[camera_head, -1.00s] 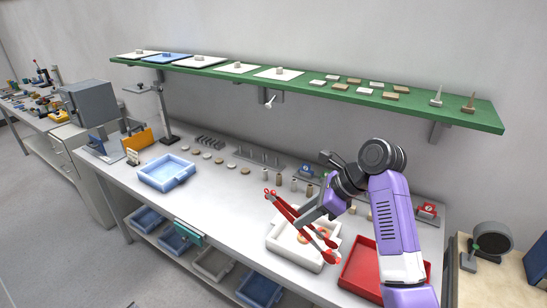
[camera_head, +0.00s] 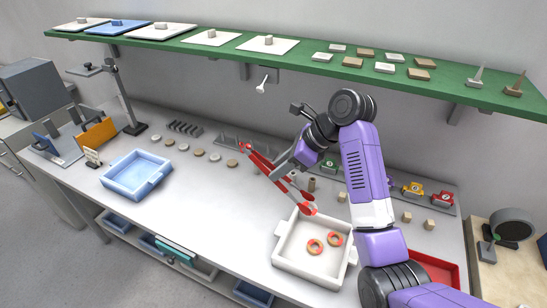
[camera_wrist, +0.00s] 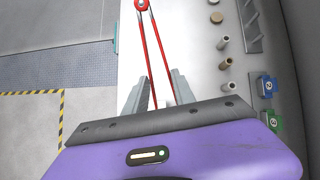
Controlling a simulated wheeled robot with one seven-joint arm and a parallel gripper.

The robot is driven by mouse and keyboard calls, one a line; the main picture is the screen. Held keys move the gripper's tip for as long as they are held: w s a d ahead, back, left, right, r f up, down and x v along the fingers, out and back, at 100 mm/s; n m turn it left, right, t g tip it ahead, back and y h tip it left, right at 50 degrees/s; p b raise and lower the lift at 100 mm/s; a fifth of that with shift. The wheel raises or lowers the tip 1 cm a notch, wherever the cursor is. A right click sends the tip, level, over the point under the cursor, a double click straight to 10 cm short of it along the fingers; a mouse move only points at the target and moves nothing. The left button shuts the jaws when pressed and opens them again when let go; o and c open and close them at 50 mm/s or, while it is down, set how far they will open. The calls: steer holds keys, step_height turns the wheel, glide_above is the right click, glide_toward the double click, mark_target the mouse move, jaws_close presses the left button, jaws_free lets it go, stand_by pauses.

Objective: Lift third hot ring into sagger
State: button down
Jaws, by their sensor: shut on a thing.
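My gripper (camera_head: 284,170) is shut on red tongs (camera_head: 264,160). In the wrist view the two long red arms of the tongs (camera_wrist: 153,45) run up from between my grey fingers (camera_wrist: 158,98). The tongs hang tilted above the back edge of a white square tray (camera_head: 284,262), apart from it, which looks like the sagger.
A blue tray (camera_head: 121,183) stands on the left of the bench. A red tray (camera_head: 440,268) is partly hidden behind my arm at the right. Small discs, posts and coloured devices line the back. A green shelf (camera_head: 300,55) hangs above.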

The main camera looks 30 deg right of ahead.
step_height(320, 180, down, 9)
steer(key=b, duration=0.1)
steer(key=shift+b, duration=0.3)
stand_by(0.4)
steer(key=c, duration=1.5)
jaws_free()
step_height(320, 180, up, 10)
steer(key=p, duration=0.1)
steer(key=shift+p, duration=0.3)
steer(key=shift+o, duration=0.2)
